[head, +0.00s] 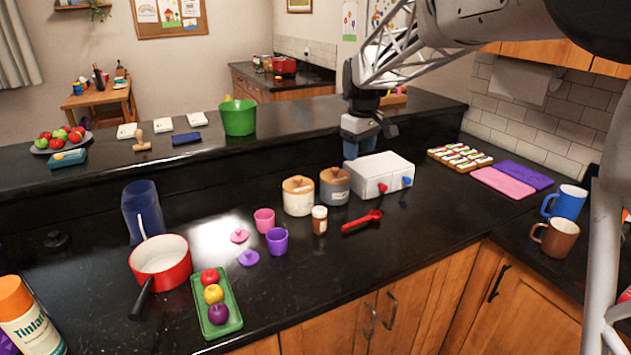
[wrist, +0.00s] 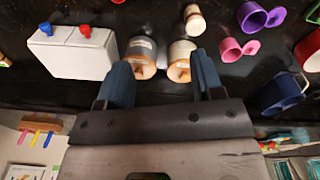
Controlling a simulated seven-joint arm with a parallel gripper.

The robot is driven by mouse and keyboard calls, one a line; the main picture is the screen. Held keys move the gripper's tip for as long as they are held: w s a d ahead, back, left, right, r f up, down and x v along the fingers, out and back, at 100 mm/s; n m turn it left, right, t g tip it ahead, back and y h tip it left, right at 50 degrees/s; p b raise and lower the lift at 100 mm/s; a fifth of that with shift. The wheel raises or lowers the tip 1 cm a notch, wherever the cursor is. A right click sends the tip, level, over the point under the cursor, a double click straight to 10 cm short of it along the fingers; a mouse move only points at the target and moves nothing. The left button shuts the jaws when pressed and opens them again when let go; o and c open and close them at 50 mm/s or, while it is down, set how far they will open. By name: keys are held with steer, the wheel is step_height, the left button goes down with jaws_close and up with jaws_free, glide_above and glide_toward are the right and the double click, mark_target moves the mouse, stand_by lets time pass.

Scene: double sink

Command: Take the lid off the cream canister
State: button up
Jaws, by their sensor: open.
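The cream canister (head: 298,204) stands on the black counter with its round wooden lid (head: 298,184) on top. The grey canister (head: 335,194) stands just right of it, also with a wooden lid (head: 335,174). My gripper (head: 363,150) is open and empty, with blue fingers, above and behind the grey canister and the white box. In the wrist view the gripper (wrist: 161,64) spreads its fingers around the picture area of both canisters, the cream one (wrist: 182,48) on the right and the grey one (wrist: 140,47) on the left. No contact with either lid is visible.
A white box (head: 380,172) with red and blue knobs stands right of the canisters. A raised black ledge (head: 280,148) runs behind.

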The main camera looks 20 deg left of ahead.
mark_target(299, 177)
steer(key=w+a+f+n, duration=0.1)
steer(key=w+a+f, duration=0.1)
steer(key=a, duration=0.4)
steer(key=w+a+f+n, duration=0.2)
steer(key=w+a+f, duration=0.1)
steer(key=a, duration=0.4)
steer(key=w+a+f+n, duration=0.1)
steer(key=w+a+f, duration=0.2)
steer(key=a, duration=0.4)
steer(key=shift+a+f+n+g, duration=0.1)
steer(key=shift+f+n+g, duration=0.2)
steer(key=shift+f+g, duration=0.1)
steer(key=shift+f, duration=1.25)
steer(key=shift+f, duration=2.6)
steer(key=c, duration=1)
